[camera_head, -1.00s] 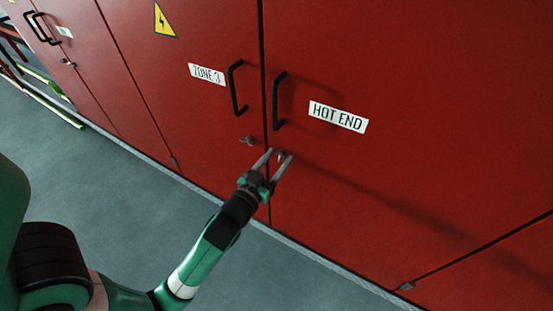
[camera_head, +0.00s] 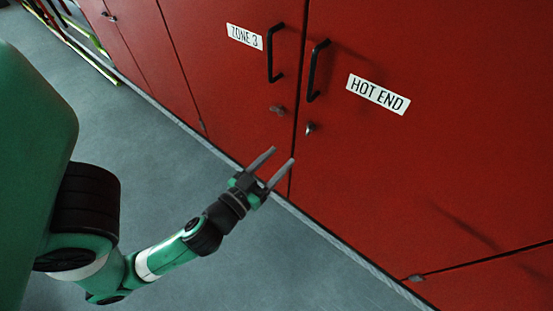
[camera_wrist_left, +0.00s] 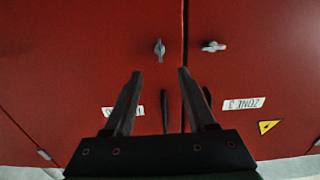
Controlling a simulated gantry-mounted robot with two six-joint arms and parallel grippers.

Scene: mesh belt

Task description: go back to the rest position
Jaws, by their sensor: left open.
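My left gripper (camera_head: 277,162) is open and empty in the head view, in front of the lower part of the red cabinet doors. Its two fingers stand apart and touch nothing that I can see. In the left wrist view the open fingers (camera_wrist_left: 157,75) point at the red doors. The latch knob (camera_head: 309,128) on the HOT END door is above and right of the fingertips, clear of them. It also shows in the wrist view (camera_wrist_left: 160,50), turned upright. My right gripper is not in view.
The red HOT END door (camera_head: 420,160) and the ZONE 3 door (camera_head: 230,85) are closed, each with a black handle. The ZONE 3 latch knob (camera_head: 277,109) lies crosswise.

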